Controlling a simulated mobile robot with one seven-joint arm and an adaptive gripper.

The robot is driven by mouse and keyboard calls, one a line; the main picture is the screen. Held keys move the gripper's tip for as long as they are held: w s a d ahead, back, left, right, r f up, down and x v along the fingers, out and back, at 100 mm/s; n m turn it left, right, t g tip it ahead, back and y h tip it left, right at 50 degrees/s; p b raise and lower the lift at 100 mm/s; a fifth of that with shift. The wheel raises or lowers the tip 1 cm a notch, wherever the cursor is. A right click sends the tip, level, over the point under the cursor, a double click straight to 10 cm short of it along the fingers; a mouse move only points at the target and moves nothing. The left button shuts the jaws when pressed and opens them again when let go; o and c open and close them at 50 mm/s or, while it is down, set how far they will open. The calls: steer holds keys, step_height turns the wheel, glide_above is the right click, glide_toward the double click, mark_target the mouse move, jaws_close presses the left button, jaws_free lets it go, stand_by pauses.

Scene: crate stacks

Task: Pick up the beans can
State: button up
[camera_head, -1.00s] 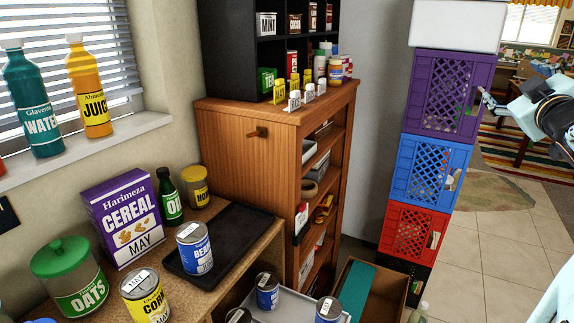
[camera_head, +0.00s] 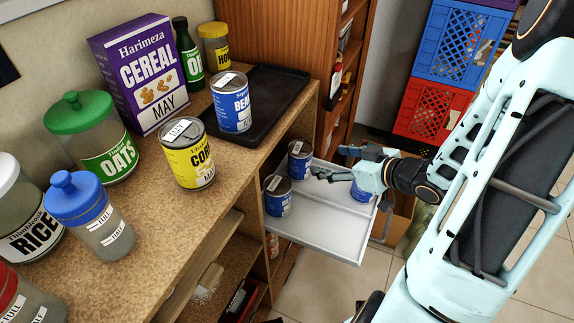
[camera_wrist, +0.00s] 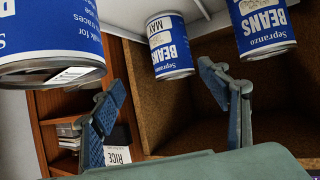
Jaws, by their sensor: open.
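A blue beans can (camera_head: 232,103) stands upright on a black tray on the counter. More blue cans stand in a pale pull-out tray below: one at the back (camera_head: 299,162), one at the front left (camera_head: 277,198), and one at the right (camera_head: 360,192), partly hidden by my gripper. My gripper (camera_head: 330,162) is open over this tray, right of the two left cans. In the wrist view its fingers (camera_wrist: 163,108) are apart with nothing between them. Two cans labelled beans (camera_wrist: 170,46) (camera_wrist: 262,26) show beyond the fingers, and a blue can (camera_wrist: 45,38) is close at left.
The counter (camera_head: 215,215) holds a yellow corn can (camera_head: 187,155), a cereal box (camera_head: 137,72), an oats jar (camera_head: 95,135) and other jars. A wooden shelf (camera_head: 270,50) stands behind the pull-out tray. Red and blue crates (camera_head: 455,50) are stacked at the back right. The pale tray's front (camera_head: 325,232) is bare.

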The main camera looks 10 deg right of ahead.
mark_target(308, 162)
steer(key=w+a+f, duration=0.1)
steer(key=a+f+b, duration=0.1)
steer(key=w+a+f+b, duration=0.1)
steer(key=shift+w+a, duration=0.3)
steer(key=shift+a, duration=0.1)
steer(key=shift+b+x, duration=1.5)
steer(key=shift+x, duration=1.65)
steer(key=shift+r, duration=0.25)
steer(key=c, duration=1.5)
steer(key=shift+a, duration=0.1)
steer(key=shift+c, duration=0.8)
steer(key=shift+r, duration=0.15)
